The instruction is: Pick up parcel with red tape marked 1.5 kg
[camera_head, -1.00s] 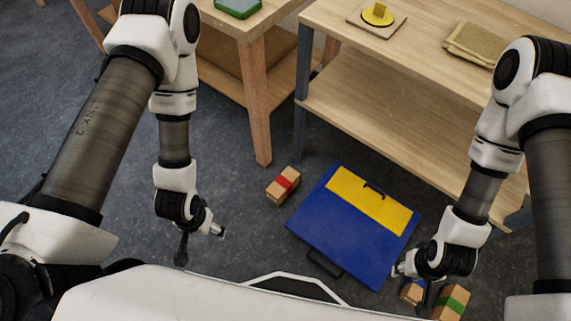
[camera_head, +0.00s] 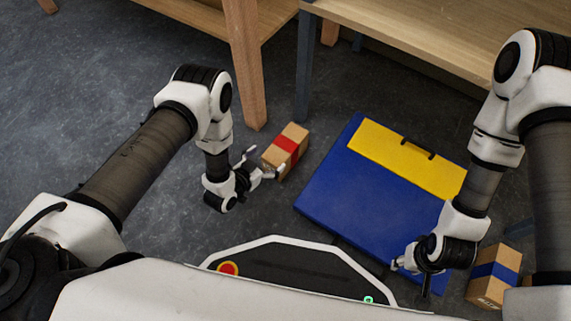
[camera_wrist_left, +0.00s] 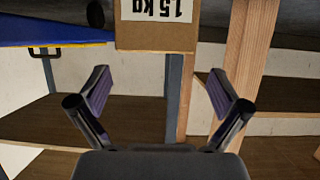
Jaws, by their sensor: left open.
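The parcel with red tape (camera_head: 286,147) is a small brown box on the floor, left of the blue and yellow case. In the left wrist view its face marked 1.5 kg (camera_wrist_left: 157,25) shows upside down at the top, beyond the fingertips. My left gripper (camera_head: 266,163) is open at the near side of this parcel, with its fingers pointing toward it. The left wrist view shows both fingers (camera_wrist_left: 162,95) spread apart with nothing between them. My right gripper (camera_head: 411,279) hangs over the near right corner of the case; its fingers look apart and empty.
The flat blue and yellow case (camera_head: 345,205) lies on the floor close to the right of the parcel. A blue-taped parcel (camera_head: 494,277) lies at the lower right. A wooden table leg (camera_head: 245,70) stands just behind the parcel. The floor to the left is clear.

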